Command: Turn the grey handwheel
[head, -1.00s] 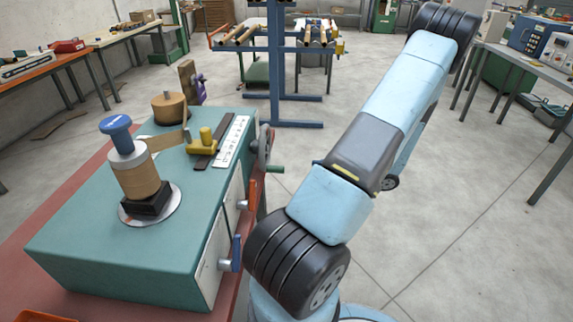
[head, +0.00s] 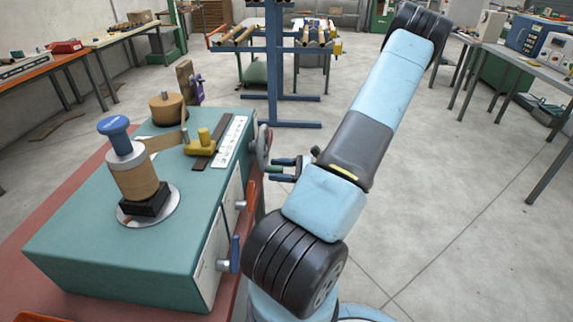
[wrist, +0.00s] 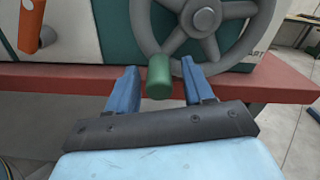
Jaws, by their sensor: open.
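The grey handwheel (wrist: 204,22) is on the side of the teal machine. In the head view the handwheel (head: 264,147) shows edge-on at the machine's right side. Its green handle (wrist: 159,76) sticks out from the low left of the rim toward the wrist camera. My gripper (wrist: 156,74) is open, its two blue fingers on either side of the green handle with visible gaps. In the head view my gripper (head: 281,169) is beside the wheel, and the green handle is partly hidden there.
The teal machine (head: 95,258) stands on a red bench (wrist: 65,80). An orange lever (wrist: 34,25) is left of the handwheel, and a blue lever (head: 235,253) is nearer on the same side. Floor to the right is clear.

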